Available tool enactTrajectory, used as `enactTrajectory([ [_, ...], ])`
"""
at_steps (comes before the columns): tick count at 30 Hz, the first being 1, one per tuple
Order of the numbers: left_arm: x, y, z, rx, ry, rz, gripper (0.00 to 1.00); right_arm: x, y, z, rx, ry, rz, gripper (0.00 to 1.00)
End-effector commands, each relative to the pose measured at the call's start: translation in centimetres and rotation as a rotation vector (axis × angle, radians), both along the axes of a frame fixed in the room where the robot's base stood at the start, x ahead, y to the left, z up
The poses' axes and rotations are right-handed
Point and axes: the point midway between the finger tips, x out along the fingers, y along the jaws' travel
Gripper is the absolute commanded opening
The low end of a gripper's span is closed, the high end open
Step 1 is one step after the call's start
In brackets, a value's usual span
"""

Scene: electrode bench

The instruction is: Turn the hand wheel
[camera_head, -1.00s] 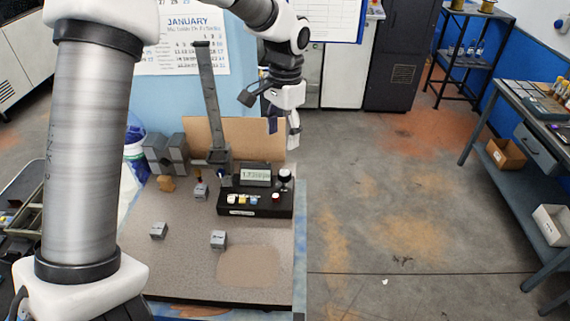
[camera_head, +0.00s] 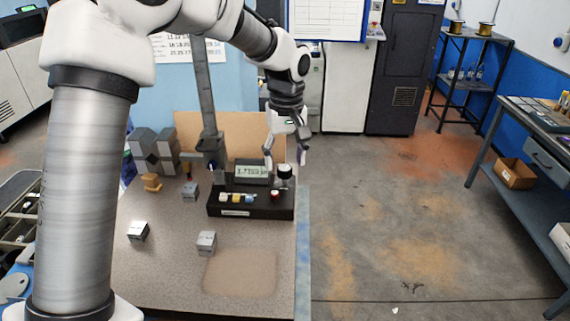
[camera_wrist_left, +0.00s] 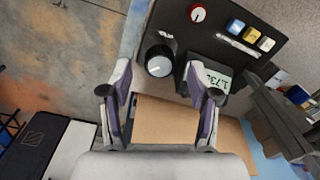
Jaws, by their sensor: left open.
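The hand wheel appears to be the round black knob with a pale face (camera_head: 285,171) at the right end of the black control box (camera_head: 228,207). In the left wrist view the knob (camera_wrist_left: 159,61) is just beyond the fingertips, roughly between them. My left gripper (camera_head: 286,152) is open and empty, above and slightly behind the knob in the head view. Its two spread fingers also show in the left wrist view (camera_wrist_left: 161,80). I see no contact with the knob. My right gripper is not in view.
The box carries a lit display (camera_head: 252,171), a red knob (camera_head: 275,195) and several coloured buttons. A tall grey post (camera_head: 205,95) stands left of the gripper. Small grey blocks (camera_head: 206,242) sit on the bench. A brown panel (camera_head: 190,125) stands behind. The bench's front right is clear.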

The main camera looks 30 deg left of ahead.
Motion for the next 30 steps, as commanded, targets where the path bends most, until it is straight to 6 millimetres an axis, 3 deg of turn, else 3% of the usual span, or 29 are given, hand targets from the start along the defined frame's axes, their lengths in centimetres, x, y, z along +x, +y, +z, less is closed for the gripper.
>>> enactTrajectory([
  [4, 0.0, 0.0, -1.6, -0.001, 0.001, 0.001, 0.61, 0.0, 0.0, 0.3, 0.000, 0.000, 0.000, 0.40],
  [11, 0.0, 0.0, -2.0, 0.000, 0.000, 0.000, 0.61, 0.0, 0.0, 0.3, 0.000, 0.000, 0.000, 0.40],
  [17, 0.0, 0.0, -2.0, 0.000, 0.000, 0.000, 0.01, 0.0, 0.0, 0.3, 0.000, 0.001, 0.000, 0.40],
  [30, -0.1, 0.0, -1.9, 0.000, 0.003, -0.046, 0.01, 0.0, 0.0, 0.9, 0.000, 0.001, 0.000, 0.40],
])
